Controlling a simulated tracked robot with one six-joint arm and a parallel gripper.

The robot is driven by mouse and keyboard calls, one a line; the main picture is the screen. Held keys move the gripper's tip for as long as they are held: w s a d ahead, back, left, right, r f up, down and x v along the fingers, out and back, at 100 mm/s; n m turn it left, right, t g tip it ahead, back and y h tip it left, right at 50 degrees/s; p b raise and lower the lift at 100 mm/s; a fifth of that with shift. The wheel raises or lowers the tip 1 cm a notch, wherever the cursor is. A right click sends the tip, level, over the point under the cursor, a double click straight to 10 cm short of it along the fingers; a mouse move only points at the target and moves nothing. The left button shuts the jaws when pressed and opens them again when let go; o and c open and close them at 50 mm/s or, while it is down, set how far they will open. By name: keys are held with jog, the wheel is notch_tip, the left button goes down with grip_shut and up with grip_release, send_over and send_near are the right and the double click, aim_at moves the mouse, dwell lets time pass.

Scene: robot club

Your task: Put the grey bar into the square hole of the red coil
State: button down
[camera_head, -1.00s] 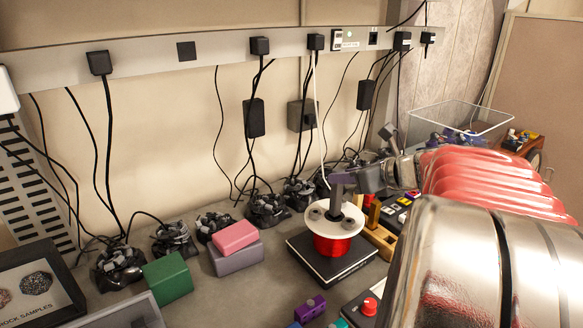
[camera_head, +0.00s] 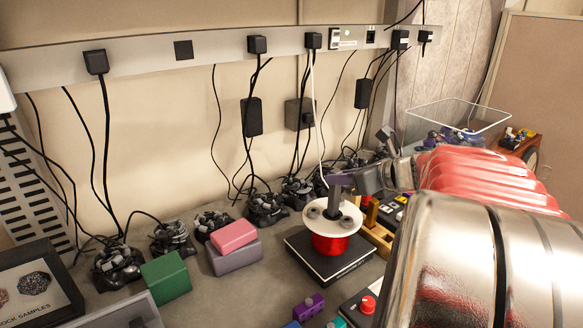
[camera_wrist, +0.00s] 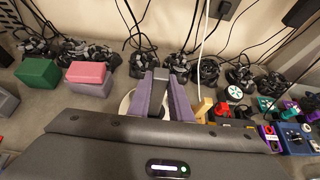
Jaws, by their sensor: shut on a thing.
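The red coil (camera_head: 330,243) stands upright on a black block, with a white round flange (camera_head: 347,222) on top. My gripper (camera_head: 339,183) is right above the flange, its purple-grey fingers shut on the grey bar (camera_head: 333,207). The bar points down at the middle of the flange. Its lower end is hidden, so I cannot tell how deep it is in the square hole. In the wrist view the purple fingers (camera_wrist: 168,95) stand over the white flange (camera_wrist: 126,105), which they and my gripper body partly cover.
The black block (camera_head: 318,263) carries the coil. A pink block (camera_head: 233,236) on a mauve block and a green block (camera_head: 166,278) stand to the left. A wooden stand (camera_head: 377,238) is close on the right. Black cabled devices line the wall behind.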

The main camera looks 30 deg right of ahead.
aim_at(338, 192)
jog(key=shift+f, duration=2.1)
dwell(1.5)
jog(key=c, duration=1.5)
grip_release()
jog(key=shift+c, duration=0.2)
jog(key=shift+f, duration=0.1)
notch_tip(338, 192, up, 8)
dwell(0.6)
